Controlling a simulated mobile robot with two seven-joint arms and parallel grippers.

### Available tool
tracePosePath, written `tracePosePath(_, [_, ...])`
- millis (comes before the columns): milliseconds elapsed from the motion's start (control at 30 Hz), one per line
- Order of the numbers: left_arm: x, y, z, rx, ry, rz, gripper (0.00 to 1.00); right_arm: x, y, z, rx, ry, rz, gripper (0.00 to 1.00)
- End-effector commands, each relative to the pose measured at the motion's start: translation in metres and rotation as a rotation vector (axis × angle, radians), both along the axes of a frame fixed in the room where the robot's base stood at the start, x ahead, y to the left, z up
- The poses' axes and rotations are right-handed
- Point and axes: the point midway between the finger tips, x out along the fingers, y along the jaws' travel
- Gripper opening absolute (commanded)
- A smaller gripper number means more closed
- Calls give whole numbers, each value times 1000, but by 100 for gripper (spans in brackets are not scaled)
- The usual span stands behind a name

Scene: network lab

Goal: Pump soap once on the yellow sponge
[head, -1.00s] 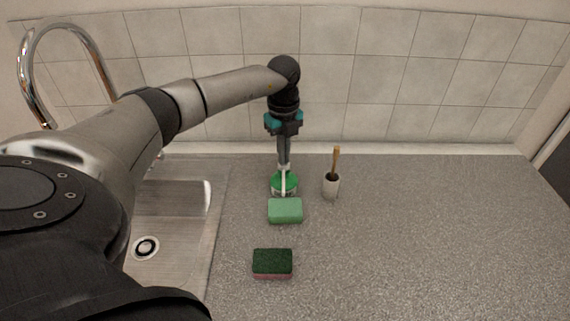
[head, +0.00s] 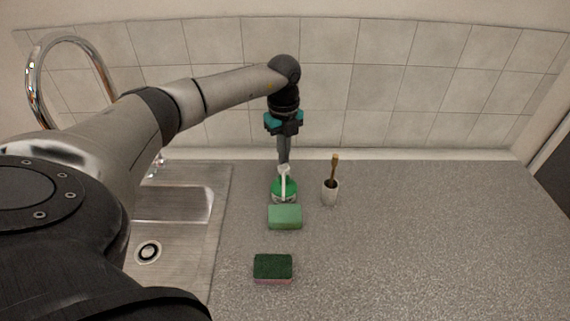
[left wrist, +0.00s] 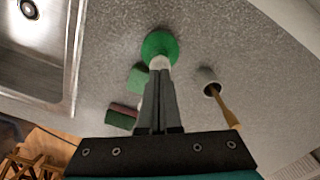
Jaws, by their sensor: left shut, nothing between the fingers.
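A green soap dispenser (head: 290,187) with a white pump head (head: 284,169) stands on the counter. My left gripper (head: 284,161) is shut and empty, pointing down right at the pump head; whether it touches cannot be told. In the left wrist view the shut fingertips (left wrist: 160,73) overlap the white pump head (left wrist: 160,62) above the green bottle (left wrist: 159,45). A light green sponge (head: 285,217) lies just in front of the dispenser. A dark green and pink sponge (head: 273,267) lies nearer. No sponge looks yellow. My right gripper is not in view.
A white cup (head: 330,192) holding a wooden-handled brush (head: 335,167) stands right of the dispenser. A steel sink (head: 172,204) with a tall faucet (head: 34,85) is at left. A tiled wall (head: 380,85) closes the back. The counter (head: 430,240) at right is clear.

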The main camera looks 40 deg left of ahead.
Motion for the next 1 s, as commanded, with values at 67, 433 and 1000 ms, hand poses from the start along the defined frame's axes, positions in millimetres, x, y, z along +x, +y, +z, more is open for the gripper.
tracePosePath(67, [0, 0, 0, 0, -1, 0, 0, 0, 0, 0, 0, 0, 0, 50])
tracePosePath(433, [0, 0, 23, 1, -1, 0, 0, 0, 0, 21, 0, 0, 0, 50])
tracePosePath(1000, [0, 0, 61, 0, -1, 0, 0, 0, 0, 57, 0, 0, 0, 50])
